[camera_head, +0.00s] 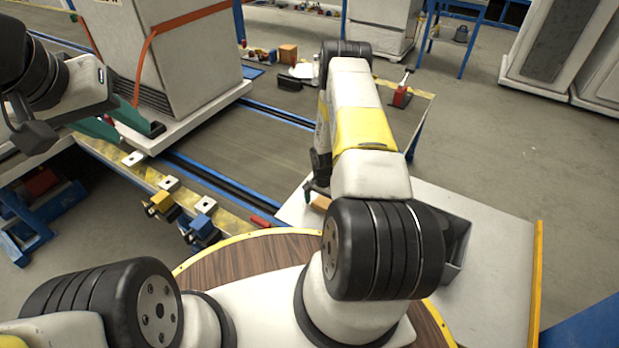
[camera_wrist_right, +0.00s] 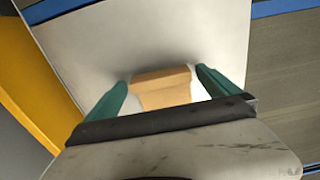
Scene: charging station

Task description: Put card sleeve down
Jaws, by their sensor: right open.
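The card sleeve appears to be the small tan block (camera_head: 320,203), resting on the pale tabletop (camera_head: 490,240). In the right wrist view this tan block (camera_wrist_right: 165,90) sits between the two green fingers of my right gripper (camera_wrist_right: 162,79). The fingers are spread on either side of it; contact cannot be made out. In the head view my right gripper (camera_head: 313,188) is mostly hidden by its own arm, beside the block. My left gripper (camera_head: 140,135) is at the upper left, by the big white cabinet, its green fingers apart with nothing seen between them.
A grey open bin (camera_head: 457,250) stands on the tabletop behind my right arm. A yellow clamp (camera_head: 162,201) and a blue clamp (camera_head: 203,229) sit along the yellow rail. The white cabinet (camera_head: 190,60) stands near my left gripper. The tabletop's right part is clear.

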